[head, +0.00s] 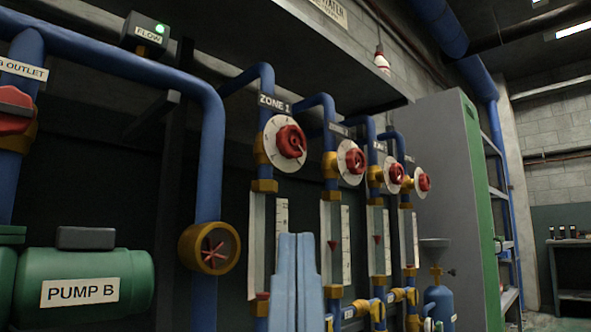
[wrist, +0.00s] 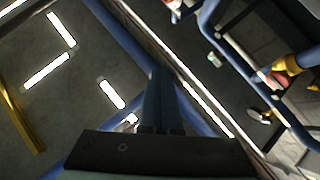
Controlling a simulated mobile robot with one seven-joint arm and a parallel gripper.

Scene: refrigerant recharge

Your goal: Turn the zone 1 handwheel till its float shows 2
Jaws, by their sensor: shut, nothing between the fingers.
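The zone 1 handwheel (head: 291,142) is a red knob on a round white dial, below the "ZONE 1" label (head: 274,103). Its sight tube (head: 257,235) hangs below, with a white scale (head: 281,222) at its right. A red float (head: 262,296) sits at the bottom of that tube. The scale's numbers are too small to read, and its lower part is hidden behind my gripper. My gripper (head: 296,237) is shut and empty, its blue fingers pointing up, below and apart from the handwheel. Its fingers also show in the wrist view (wrist: 159,75).
Several similar dials stand in a row to the right, such as the second handwheel (head: 354,161). A blue pipe with a brass fitting (head: 210,247) stands left, beside green pump B (head: 85,285). The flow box (head: 148,36) has a lit green lamp. A blue bottle (head: 439,303) stands right.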

